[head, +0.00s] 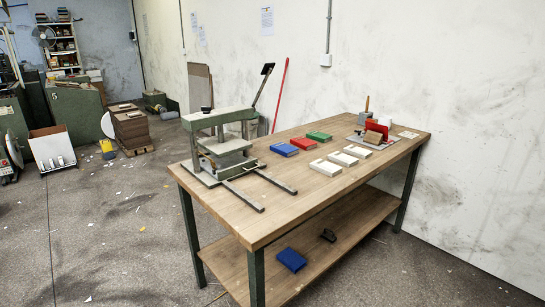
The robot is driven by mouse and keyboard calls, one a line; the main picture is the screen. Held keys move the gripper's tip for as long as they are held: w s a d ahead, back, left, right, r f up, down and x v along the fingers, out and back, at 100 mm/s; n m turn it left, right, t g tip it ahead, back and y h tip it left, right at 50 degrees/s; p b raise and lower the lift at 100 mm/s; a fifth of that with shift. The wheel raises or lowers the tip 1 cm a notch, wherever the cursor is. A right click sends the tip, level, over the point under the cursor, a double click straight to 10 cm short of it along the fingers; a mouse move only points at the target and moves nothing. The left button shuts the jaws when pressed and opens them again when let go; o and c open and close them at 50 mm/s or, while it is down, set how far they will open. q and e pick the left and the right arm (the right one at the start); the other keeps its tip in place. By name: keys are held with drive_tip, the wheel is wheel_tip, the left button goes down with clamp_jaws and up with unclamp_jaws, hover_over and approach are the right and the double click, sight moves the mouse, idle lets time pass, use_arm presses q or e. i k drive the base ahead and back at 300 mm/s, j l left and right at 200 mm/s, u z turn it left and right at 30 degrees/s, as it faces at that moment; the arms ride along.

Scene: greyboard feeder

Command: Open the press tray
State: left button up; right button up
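A green and grey press (222,138) stands at the left end of a wooden workbench (290,200). Its flat grey tray (230,162) appears to lie within the frame, under the pressing plate. Two metal rails (262,184) run out from the press over the bench top toward the front right, with nothing on them. A lever with a black end (266,70) rises behind the press. Neither of my grippers is in the head view.
Blue (284,149), red (303,143) and green (319,136) blocks lie mid-bench beside three pale blocks (342,158). A red holder (377,130) stands at the far right end. A blue block (291,259) lies on the lower shelf.

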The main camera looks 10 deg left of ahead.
sight(226, 162)
drive_tip(key=i+j, duration=0.5)
drive_tip(key=i+j+z, duration=0.15)
drive_tip(key=i+j, duration=0.35)
drive_tip(key=j, duration=0.2)
